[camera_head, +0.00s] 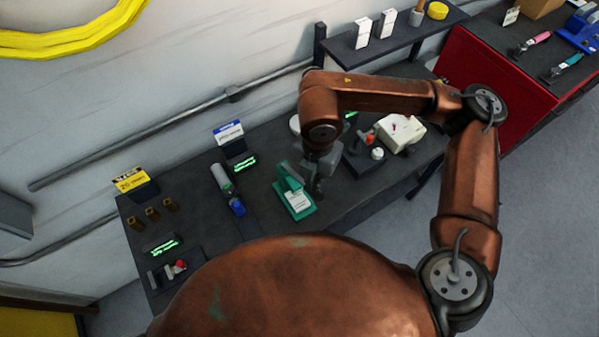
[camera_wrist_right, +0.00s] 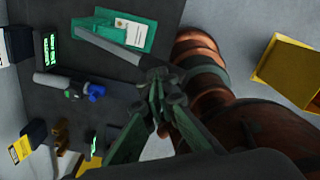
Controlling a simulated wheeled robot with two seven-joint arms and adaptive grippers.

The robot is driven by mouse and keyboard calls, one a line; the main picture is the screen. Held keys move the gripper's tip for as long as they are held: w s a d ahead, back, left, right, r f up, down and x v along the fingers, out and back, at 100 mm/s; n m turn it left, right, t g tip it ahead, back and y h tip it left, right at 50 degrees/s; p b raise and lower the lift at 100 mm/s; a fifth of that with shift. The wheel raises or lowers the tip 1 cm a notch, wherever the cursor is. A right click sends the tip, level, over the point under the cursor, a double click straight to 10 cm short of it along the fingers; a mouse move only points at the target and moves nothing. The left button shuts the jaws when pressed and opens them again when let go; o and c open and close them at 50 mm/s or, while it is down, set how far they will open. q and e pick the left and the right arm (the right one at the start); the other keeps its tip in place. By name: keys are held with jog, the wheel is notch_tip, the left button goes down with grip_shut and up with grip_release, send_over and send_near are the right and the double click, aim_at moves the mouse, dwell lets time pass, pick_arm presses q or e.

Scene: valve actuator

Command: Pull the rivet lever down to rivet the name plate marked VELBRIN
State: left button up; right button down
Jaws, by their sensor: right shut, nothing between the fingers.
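A green riveting press (camera_head: 297,207) stands on the dark bench in the head view, with a pale plate (camera_head: 299,202) on it. The plate's lettering is too small to read. In the right wrist view the press (camera_wrist_right: 112,30) shows at the top, and a long grey lever (camera_wrist_right: 108,46) runs from it toward my fingertips. My right gripper (camera_head: 318,188) is beside the press, on its right. In the wrist view its fingers (camera_wrist_right: 167,80) are shut and empty, close to the lever's end; I cannot tell whether they touch. My left gripper is not in view.
A grey and blue cylindrical tool (camera_head: 229,190) lies left of the press. A small dark device with a red knob (camera_head: 366,152) and a cream box (camera_head: 401,134) stand right of it. A yellow sign (camera_head: 131,181) stands at the bench's left end.

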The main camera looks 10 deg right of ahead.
jog(key=shift+w+a+r+p, duration=0.1)
jog(key=shift+w+r+p, duration=0.1)
jog(key=shift+r, duration=0.4)
jog(key=shift+w+a+r+p, duration=0.1)
jog(key=shift+w+r+p, duration=0.15)
jog(key=shift+r, duration=0.3)
jog(key=shift+w+r+p, duration=0.15)
jog(key=shift+r+p, duration=0.05)
jog(key=shift+r, duration=0.4)
notch_tip(320, 180, up, 5)
jog(key=shift+r+p, duration=0.1)
jog(key=shift+p, duration=1.05)
